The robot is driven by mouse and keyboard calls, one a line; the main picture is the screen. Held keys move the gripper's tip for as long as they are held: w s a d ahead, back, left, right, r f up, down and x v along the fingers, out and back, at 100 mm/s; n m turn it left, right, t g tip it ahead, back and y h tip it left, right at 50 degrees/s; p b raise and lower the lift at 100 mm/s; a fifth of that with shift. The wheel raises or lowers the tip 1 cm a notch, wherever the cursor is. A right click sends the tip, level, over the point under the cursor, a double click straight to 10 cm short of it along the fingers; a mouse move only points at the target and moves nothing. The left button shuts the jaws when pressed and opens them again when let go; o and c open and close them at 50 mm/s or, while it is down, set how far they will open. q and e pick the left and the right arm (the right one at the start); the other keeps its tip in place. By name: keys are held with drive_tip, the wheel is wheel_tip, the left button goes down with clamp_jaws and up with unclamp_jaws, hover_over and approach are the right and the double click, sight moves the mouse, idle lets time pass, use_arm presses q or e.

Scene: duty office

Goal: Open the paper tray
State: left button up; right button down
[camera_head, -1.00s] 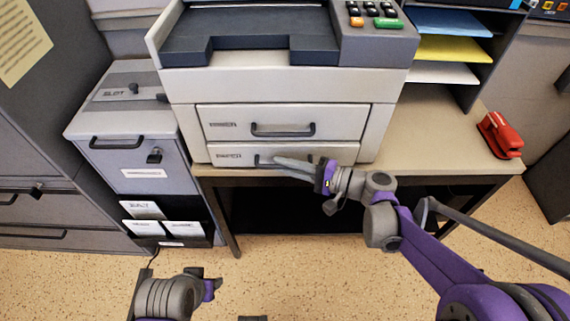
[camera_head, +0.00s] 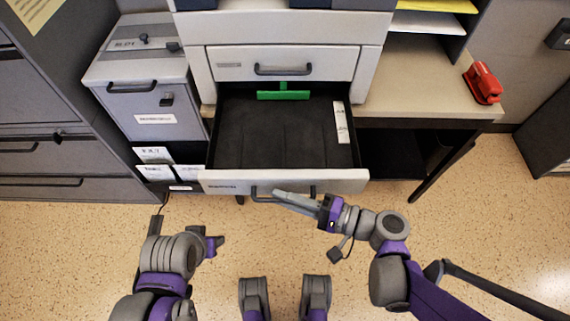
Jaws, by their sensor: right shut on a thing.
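The lower paper tray (camera_head: 285,180) of the printer is pulled well out. Its dark inside is empty of paper, with a green piece (camera_head: 283,95) at the back and a white label strip (camera_head: 341,122) along the right side. My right gripper (camera_head: 283,197) is shut on the tray's dark handle (camera_head: 262,194) at the front panel; its fingers cover part of the handle. The upper drawer (camera_head: 283,65) is closed. My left gripper (camera_head: 215,243) hangs low at the left, apart from everything; its fingers are too foreshortened to read.
A grey cabinet (camera_head: 137,88) with a slot top stands left of the printer. The speckled floor (camera_head: 470,220) in front is clear.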

drive_tip(key=s, duration=0.6)
drive_tip(key=shift+s, duration=0.25)
drive_tip(key=c, duration=0.9)
unclamp_jaws()
drive_tip(key=shift+p+v, duration=0.5)
drive_tip(key=shift+v, duration=4.9)
